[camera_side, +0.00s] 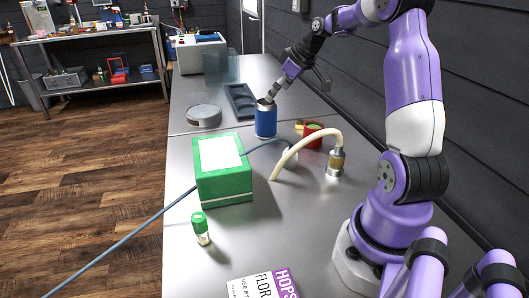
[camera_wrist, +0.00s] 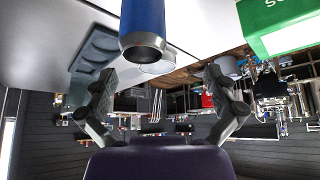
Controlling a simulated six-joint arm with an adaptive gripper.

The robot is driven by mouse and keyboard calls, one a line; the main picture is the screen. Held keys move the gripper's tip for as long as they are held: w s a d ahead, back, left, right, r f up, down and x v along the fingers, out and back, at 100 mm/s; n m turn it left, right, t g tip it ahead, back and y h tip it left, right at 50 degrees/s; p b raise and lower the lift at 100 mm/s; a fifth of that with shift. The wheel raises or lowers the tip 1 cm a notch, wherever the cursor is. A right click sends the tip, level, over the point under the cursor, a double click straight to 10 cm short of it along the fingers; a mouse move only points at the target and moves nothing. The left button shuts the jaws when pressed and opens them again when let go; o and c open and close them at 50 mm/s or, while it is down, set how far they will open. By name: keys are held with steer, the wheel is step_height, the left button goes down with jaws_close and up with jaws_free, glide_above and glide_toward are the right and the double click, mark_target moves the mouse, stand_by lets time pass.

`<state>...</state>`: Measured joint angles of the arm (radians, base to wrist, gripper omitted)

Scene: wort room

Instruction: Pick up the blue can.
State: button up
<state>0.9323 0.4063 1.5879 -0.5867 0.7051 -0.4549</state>
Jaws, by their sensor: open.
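The blue can (camera_side: 265,122) stands upright on the metal table. It has a silver rim at its top. My gripper (camera_side: 296,89) is open, tilted, and above and to the right of the can; one finger overlaps the can's top edge in the side view, and I cannot tell whether it touches. In the wrist view the can (camera_wrist: 143,20) appears at the top centre, rim toward the camera, beyond the tips of my spread gripper (camera_wrist: 160,75). Nothing is between the fingers.
The wall runs along the right.

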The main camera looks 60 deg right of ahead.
mark_target(266, 116)
steer(key=x, duration=0.3)
steer(key=d+x, duration=0.1)
steer(key=x, duration=0.3)
steer(key=d+x, duration=0.1)
steer(key=x, duration=0.3)
steer(key=shift+s+d+f, duration=0.2)
steer(key=shift+s+f, duration=0.1)
steer(key=shift+f, duration=0.05)
steer(key=c, duration=0.7)
